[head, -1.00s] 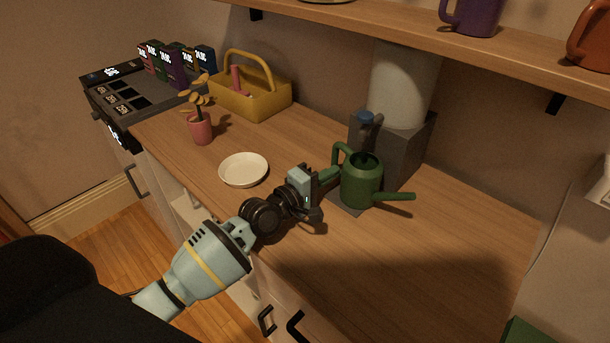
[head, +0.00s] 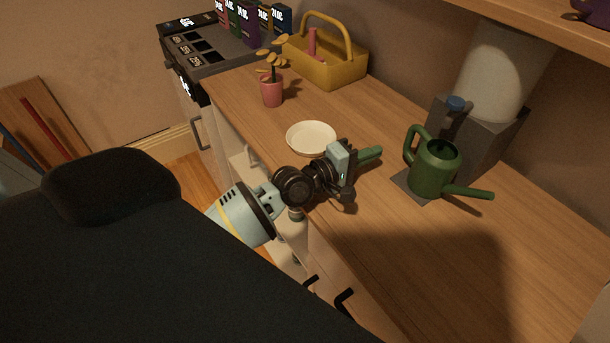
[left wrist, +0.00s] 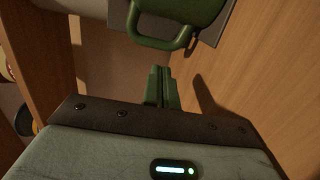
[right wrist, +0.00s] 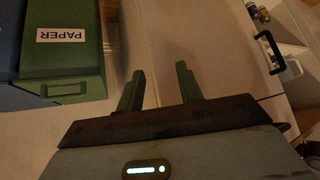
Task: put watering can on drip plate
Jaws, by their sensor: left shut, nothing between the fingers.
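The green watering can (head: 432,172) stands upright on a flat dark grey plate (head: 405,184), which looks like the drip plate, at the foot of the grey dispenser (head: 478,135). The can's handle faces left and its spout points right. My left gripper (head: 372,155) is left of the can, apart from its handle, shut and empty. In the left wrist view, the shut fingers (left wrist: 161,80) point toward the can's handle (left wrist: 160,42), with a gap between. My right gripper (right wrist: 160,85) is open and empty, away from the counter top; the head view does not show it.
A white round dish (head: 312,138) lies behind my left gripper. A potted plant (head: 271,90) and a yellow toolbox (head: 325,60) stand farther back. The counter's front right is clear. A green bin labelled PAPER (right wrist: 65,55) is beside my right gripper.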

